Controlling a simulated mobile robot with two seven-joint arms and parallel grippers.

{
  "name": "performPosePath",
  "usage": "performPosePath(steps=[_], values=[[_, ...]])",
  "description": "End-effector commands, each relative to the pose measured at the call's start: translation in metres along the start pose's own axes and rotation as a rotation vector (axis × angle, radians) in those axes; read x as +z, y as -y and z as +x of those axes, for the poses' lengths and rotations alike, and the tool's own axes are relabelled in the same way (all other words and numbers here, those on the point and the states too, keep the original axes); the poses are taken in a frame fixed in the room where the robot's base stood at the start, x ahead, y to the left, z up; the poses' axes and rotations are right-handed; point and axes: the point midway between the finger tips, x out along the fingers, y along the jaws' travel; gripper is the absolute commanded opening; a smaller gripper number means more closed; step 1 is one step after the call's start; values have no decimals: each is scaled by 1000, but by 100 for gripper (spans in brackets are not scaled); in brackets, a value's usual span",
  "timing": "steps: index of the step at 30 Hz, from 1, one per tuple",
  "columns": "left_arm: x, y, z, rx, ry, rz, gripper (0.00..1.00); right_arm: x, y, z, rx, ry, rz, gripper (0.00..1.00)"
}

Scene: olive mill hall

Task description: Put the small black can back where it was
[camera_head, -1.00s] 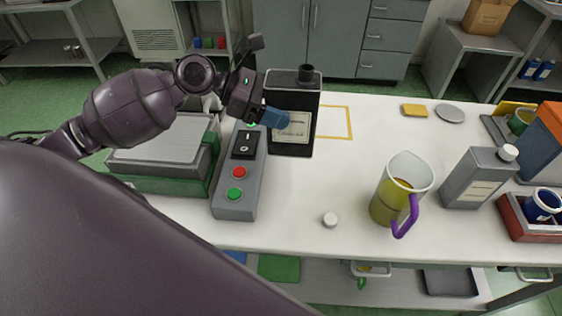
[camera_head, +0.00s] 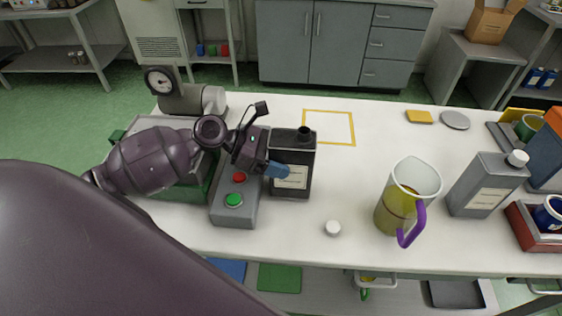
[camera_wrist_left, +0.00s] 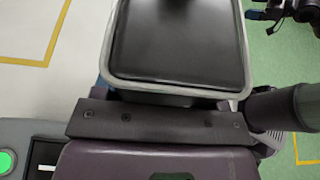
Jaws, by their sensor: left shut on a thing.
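The small black can (camera_head: 291,170) has a pale label and a dark cap. My left gripper (camera_head: 277,170) is shut on it from the left, with a blue finger against its front. The can is upright, beside the grey button box; I cannot tell whether its base touches the table. In the left wrist view the can (camera_wrist_left: 178,45) fills the upper middle. A yellow square outline (camera_head: 354,128) on the table behind and right of the can is empty. A dark jointed part at the wrist view's top right may be my right gripper (camera_wrist_left: 290,10); its jaws are unclear.
The grey button box (camera_head: 234,212) stands left of the can. A white cap (camera_head: 333,228), a jug with a purple handle (camera_head: 394,212) and a grey can (camera_head: 481,190) stand to the right. A yellow sponge (camera_head: 419,117) lies behind. The table's middle is clear.

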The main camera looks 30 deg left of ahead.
Motion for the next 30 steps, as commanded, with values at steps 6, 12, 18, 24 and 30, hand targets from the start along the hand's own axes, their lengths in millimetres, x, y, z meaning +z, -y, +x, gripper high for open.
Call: performPosePath(steps=[6, 12, 18, 24, 30], values=[[-9, 0, 4, 0, 2, 1, 24, 3, 0, 1, 0, 2, 0, 95], [-10, 0, 5, 0, 2, 1, 24, 3, 0, 1, 0, 3, 0, 95], [-12, 0, 5, -1, 0, 1, 82, 3, 0, 0, 0, 4, 1, 95], [-12, 0, 5, -1, 0, 1, 91, 4, 0, 0, 0, 6, 1, 95], [-10, 0, 4, -1, 0, 2, 91, 6, 0, 1, 0, 8, 1, 95]])
